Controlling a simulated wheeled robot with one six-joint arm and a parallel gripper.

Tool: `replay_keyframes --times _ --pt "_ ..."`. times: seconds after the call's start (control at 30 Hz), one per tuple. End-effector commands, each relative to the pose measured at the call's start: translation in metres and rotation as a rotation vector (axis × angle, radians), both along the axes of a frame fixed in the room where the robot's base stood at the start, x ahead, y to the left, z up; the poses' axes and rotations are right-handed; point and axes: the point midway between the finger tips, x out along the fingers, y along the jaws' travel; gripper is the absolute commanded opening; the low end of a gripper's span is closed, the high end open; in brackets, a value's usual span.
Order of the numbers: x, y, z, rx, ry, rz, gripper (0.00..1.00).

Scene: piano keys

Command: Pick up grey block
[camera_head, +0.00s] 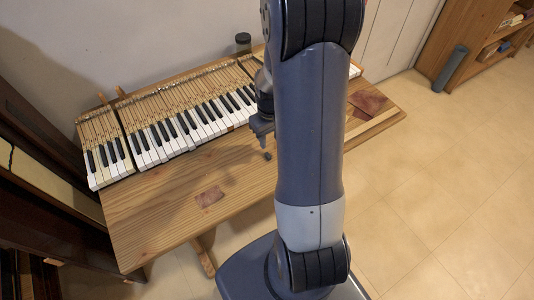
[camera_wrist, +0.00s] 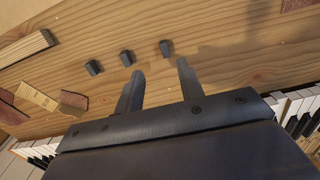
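In the wrist view several small dark grey blocks lie in a loose row on the wooden table: a left block (camera_wrist: 94,67), a middle block (camera_wrist: 126,58) and a right block (camera_wrist: 166,48). My gripper (camera_wrist: 160,66) is open and empty, with its two fingers apart. The right block shows beyond the gap between the fingertips, and the middle block shows just beyond the left fingertip. In the head view my gripper (camera_head: 261,130) is over the table near the keys, partly behind my arm. One small dark block (camera_head: 267,155) shows below it; my arm may hide the others.
Piano keys (camera_head: 170,130) run along the back of the wooden table (camera_head: 160,210). A reddish-brown patch (camera_head: 210,196) lies at its front. Wooden strips (camera_wrist: 26,48) and a dark piece (camera_wrist: 73,100) lie left of the blocks. A dark jar (camera_head: 243,42) stands behind the keys.

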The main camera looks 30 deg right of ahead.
Motion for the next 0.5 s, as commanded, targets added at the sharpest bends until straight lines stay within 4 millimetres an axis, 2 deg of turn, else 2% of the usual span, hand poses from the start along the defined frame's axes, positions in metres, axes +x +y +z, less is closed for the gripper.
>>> replay_keyframes --times 0.1,0.27,0.5 --pt "0.0 0.001 -0.012 0.001 0.002 0.0 0.36" --pt "0.0 0.002 -0.02 0.001 0.001 0.0 0.36" --pt "-0.003 0.009 -0.048 0.002 0.005 0.001 0.36"
